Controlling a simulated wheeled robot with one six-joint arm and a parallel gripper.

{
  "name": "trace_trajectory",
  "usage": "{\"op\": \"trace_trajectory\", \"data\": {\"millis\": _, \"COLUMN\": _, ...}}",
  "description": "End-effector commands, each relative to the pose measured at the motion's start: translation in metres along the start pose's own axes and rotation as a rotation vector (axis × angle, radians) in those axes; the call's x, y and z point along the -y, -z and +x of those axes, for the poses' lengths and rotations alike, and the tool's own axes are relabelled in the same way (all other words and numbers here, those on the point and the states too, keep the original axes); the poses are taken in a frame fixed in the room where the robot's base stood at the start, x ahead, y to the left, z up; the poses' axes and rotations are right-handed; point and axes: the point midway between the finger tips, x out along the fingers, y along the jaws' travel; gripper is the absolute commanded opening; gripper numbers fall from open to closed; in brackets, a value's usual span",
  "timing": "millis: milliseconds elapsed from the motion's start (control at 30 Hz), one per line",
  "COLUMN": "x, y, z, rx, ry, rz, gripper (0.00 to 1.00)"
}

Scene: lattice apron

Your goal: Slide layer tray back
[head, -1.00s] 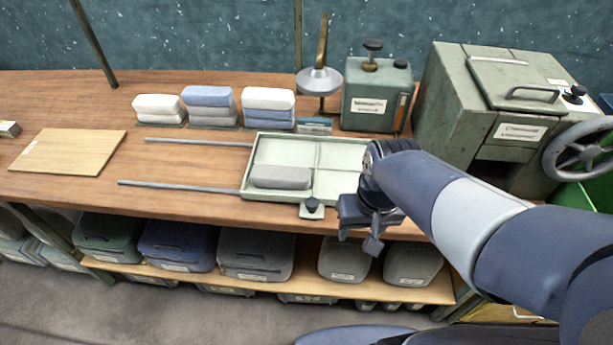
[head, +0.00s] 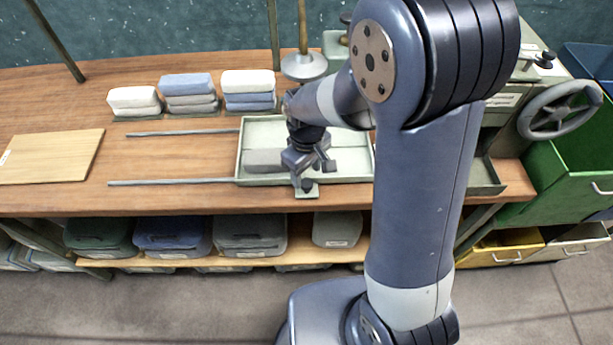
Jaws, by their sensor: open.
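The layer tray (head: 238,160) is a pale green, shallow, divided tray on the wooden bench, at the right end of two thin metal rails (head: 172,182). A grey block (head: 263,161) lies in its front left compartment. A small front tab with a dark knob (head: 307,187) sticks out from the tray's front edge. My gripper (head: 312,170) is open over the front middle of the tray, close to the knob. I cannot tell whether it touches the knob.
Folded cloth stacks (head: 188,93) in white, blue and grey stand behind the rails. A wooden board (head: 52,157) lies at the left. A green machine with a handwheel (head: 560,109) stands at the right. The bench between the rails is clear.

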Motion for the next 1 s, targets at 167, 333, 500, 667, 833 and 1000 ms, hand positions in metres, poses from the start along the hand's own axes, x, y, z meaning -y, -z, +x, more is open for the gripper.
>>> {"op": "trace_trajectory", "data": {"millis": 167, "x": 0.0, "y": -0.001, "z": 0.024, "rx": 0.002, "ry": 0.001, "rz": 0.001, "gripper": 0.52}}
{"op": "trace_trajectory", "data": {"millis": 333, "x": 0.0, "y": 0.0, "z": 0.035, "rx": 0.0, "ry": 0.0, "rz": 0.001, "gripper": 0.52}}
{"op": "trace_trajectory", "data": {"millis": 500, "x": 0.0, "y": 0.0, "z": 0.037, "rx": -0.001, "ry": 0.0, "rz": 0.001, "gripper": 0.52}}
{"op": "trace_trajectory", "data": {"millis": 667, "x": 0.0, "y": 0.0, "z": 0.037, "rx": -0.001, "ry": 0.0, "rz": 0.001, "gripper": 0.52}}
{"op": "trace_trajectory", "data": {"millis": 833, "x": 0.0, "y": 0.0, "z": 0.037, "rx": -0.001, "ry": 0.0, "rz": 0.002, "gripper": 0.38}}
{"op": "trace_trajectory", "data": {"millis": 1000, "x": 0.0, "y": 0.0, "z": 0.037, "rx": -0.001, "ry": 0.0, "rz": 0.002, "gripper": 0.24}}
